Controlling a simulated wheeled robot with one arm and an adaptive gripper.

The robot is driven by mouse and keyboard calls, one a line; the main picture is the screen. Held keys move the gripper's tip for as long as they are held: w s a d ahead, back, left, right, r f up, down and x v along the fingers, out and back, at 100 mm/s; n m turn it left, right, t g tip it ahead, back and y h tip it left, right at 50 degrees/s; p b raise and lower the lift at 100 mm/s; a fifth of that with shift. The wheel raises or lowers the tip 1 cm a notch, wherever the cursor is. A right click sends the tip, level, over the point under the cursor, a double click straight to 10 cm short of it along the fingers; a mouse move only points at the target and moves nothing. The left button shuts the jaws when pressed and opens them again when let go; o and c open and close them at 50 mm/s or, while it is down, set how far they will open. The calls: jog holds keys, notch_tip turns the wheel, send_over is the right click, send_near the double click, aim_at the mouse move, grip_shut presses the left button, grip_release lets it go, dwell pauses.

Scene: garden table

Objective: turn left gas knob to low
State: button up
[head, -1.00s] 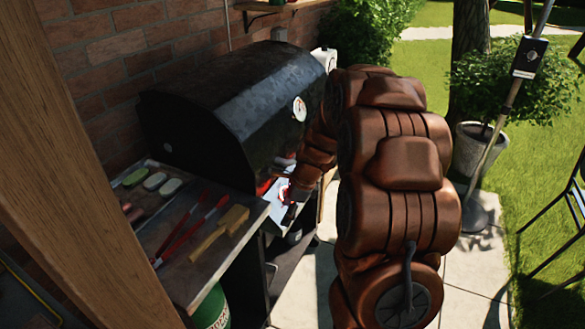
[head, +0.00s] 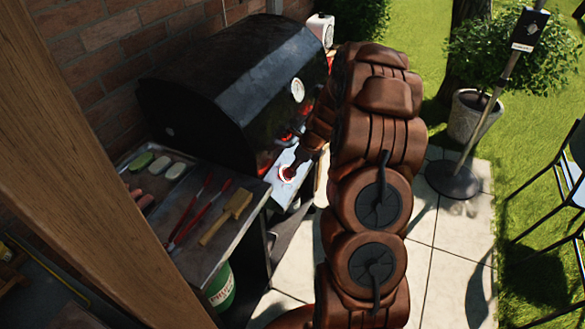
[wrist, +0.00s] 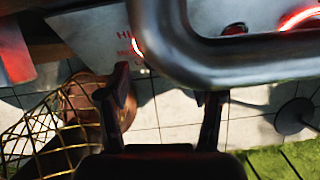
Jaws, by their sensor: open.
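The black gas grill (head: 235,75) stands against the brick wall with its hood down. Its pale control panel (head: 275,191) is at the front. The left gas knob (head: 287,173) shows as a red-ringed spot at the panel's near end. My gripper (head: 296,163) is at the panel close to this knob; contact cannot be told. In the wrist view my gripper (wrist: 166,98) is open with nothing between the fingers. Red lettering beginning "HI" (wrist: 124,35) shows beside a glowing red arc (wrist: 138,47), mostly hidden by a grey metal bar (wrist: 190,62). The knob's pointer is hidden.
The bar crosses close above my fingers. More red-lit knobs (wrist: 300,18) show at right. A side shelf (head: 190,257) holds red tongs (head: 200,215), a wooden-handled brush (head: 227,216) and food. A wooden post (head: 90,180) stands at left.

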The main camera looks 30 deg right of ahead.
jog(key=shift+p+x, duration=0.35)
jog(key=shift+x, duration=1.25)
jog(key=shift+c, duration=0.2)
jog(key=c, duration=1.1)
